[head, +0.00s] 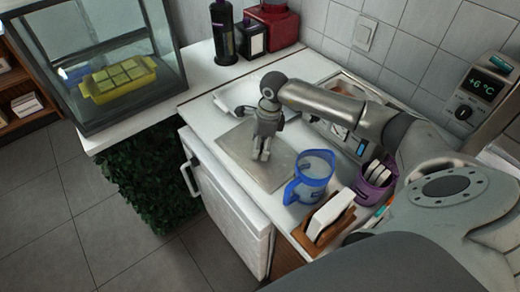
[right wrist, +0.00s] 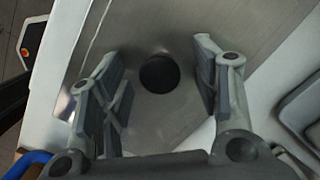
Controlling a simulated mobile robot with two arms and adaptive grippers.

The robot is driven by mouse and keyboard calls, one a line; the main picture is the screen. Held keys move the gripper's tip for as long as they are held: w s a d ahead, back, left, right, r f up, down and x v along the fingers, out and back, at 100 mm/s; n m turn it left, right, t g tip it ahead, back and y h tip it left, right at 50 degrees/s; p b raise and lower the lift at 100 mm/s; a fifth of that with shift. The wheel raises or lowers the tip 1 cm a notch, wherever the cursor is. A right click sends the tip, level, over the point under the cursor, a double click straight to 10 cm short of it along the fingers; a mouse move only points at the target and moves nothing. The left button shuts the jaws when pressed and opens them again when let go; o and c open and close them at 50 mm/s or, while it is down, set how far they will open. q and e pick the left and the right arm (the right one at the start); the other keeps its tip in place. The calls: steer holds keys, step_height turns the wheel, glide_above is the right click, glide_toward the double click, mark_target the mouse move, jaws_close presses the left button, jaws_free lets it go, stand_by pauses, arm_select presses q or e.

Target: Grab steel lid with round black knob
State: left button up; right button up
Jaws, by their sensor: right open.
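The steel lid (head: 284,166) is a flat grey plate on the white counter. It fills much of the right wrist view (right wrist: 190,125), where its round black knob (right wrist: 159,74) shows. My right gripper (head: 262,156) points down over the lid. In the right wrist view its fingers (right wrist: 155,62) are open, with the knob appearing between them and nothing gripped. I cannot tell how far the fingertips are above the lid. The knob is hidden by the gripper in the head view. My left gripper is not in view.
A blue jug (head: 316,170), a wooden holder with a white block (head: 328,216) and a purple container (head: 375,182) stand right of the lid. A glass case with a yellow tray (head: 120,82) is at left. Dark bottles (head: 222,35) stand at the back.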

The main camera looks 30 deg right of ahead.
jaws_close()
steer(key=shift+r, duration=0.1)
